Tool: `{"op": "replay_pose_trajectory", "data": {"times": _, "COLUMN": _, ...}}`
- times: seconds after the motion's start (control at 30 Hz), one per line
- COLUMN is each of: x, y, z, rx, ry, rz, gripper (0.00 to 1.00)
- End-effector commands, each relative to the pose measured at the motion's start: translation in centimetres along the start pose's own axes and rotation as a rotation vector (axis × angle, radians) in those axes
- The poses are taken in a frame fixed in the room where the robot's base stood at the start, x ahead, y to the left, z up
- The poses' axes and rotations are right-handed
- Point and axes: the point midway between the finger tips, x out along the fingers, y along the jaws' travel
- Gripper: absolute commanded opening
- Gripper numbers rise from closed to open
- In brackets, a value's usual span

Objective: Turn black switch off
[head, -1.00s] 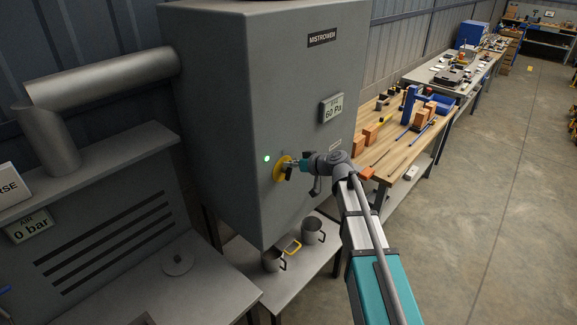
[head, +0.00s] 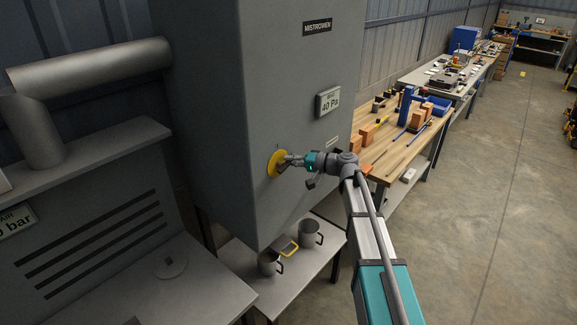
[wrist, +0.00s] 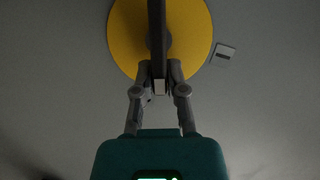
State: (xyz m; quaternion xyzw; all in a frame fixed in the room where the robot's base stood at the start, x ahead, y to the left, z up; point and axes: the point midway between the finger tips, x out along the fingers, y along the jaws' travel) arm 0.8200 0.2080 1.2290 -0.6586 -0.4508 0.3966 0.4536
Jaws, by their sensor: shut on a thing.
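The black switch (head: 282,166) sits on a round yellow disc (head: 271,165) on the front of the grey cabinet. In the wrist view the switch handle (wrist: 157,35) runs up and down across the middle of the yellow disc (wrist: 190,35). My gripper (head: 290,160) reaches it from the right. In the wrist view my gripper's fingertips (wrist: 160,77) are closed on the lower end of the handle, one on each side. No lit lamp shows beside the disc.
A wooden workbench (head: 390,150) with tools and blocks is behind my arm. Floor at the right is open.

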Motion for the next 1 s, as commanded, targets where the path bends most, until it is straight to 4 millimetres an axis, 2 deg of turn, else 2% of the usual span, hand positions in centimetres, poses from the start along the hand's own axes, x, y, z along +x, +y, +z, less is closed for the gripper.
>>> {"op": "replay_pose_trajectory", "data": {"times": 0.03, "x": -0.04, "y": 0.74, "z": 0.10, "rx": 0.034, "ry": 0.000, "rz": -0.011, "gripper": 0.00}}
{"op": "replay_pose_trajectory", "data": {"times": 0.43, "x": -0.06, "y": 1.14, "z": 0.15, "rx": 0.255, "ry": 0.001, "rz": -0.102, "gripper": 0.00}}
{"op": "replay_pose_trajectory", "data": {"times": 1.0, "x": -0.10, "y": 1.06, "z": 0.10, "rx": 0.291, "ry": 0.002, "rz": -0.117, "gripper": 0.00}}
